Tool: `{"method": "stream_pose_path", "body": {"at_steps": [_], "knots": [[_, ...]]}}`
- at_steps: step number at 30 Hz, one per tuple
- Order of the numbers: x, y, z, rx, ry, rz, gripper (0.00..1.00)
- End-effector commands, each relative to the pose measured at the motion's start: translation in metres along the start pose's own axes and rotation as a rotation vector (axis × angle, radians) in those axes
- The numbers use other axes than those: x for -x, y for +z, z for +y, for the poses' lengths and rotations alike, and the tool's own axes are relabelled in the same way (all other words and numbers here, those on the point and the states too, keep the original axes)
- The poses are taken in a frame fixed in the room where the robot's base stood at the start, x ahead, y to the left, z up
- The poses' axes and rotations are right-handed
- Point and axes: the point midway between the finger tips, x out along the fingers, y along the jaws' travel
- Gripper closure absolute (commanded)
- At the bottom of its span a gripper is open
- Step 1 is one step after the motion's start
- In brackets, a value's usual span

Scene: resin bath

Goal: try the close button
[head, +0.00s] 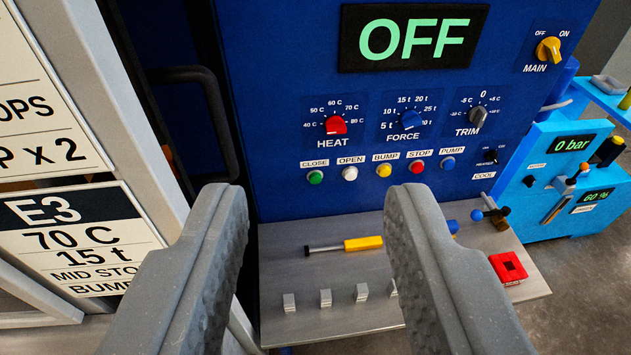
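The green CLOSE button (315,177) is on the blue control panel (270,120), at the left end of a row of round buttons. A label reading CLOSE sits just above it. My gripper (318,215) is open and empty, with its two grey fingers spread wide in the foreground. In the picture the button shows in the gap between the fingers, nearer the left one. I cannot see any finger touching it. The display (413,38) on the panel reads OFF. The yellow MAIN knob (548,50) is at the upper right.
White OPEN (350,173), yellow BUMP (384,170), red STOP (417,166) and blue PUMP (448,163) buttons continue the row. Below, a metal shelf (290,262) holds a yellow-handled tool (362,243), small metal blocks and a red square piece (508,268). A sign (75,240) stands left.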

Motion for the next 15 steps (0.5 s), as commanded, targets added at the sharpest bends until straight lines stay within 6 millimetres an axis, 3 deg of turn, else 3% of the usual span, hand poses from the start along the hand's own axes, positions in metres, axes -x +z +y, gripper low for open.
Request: {"method": "stream_pose_path", "body": {"at_steps": [1,4,15], "knots": [[0.0,-0.0001,0.0,0.0,0.0,0.0,0.75],[0.0001,0.0,0.0,0.0,0.0,0.0,1.0],[0.0,0.0001,0.0,0.0,0.0,0.0,1.0]]}}
